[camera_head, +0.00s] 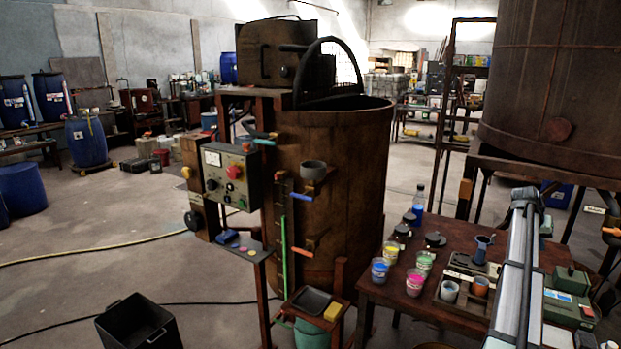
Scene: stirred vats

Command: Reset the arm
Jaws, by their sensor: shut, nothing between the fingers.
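No gripper fingers can be made out in the head view. A long silver and black part (514,280), which looks like part of my own body, rises from the bottom edge at the right. It stands in front of the work table (390,292) and hides part of it. Its upper end is dark, and I see no jaws or held object there.
A rusty vat (345,180) with a control box (229,176) stands in the middle. The table holds paint cups (415,281), a blue bottle (418,206) and a green box (569,308). A black bin (137,326) is on the floor at lower left. Open floor lies left.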

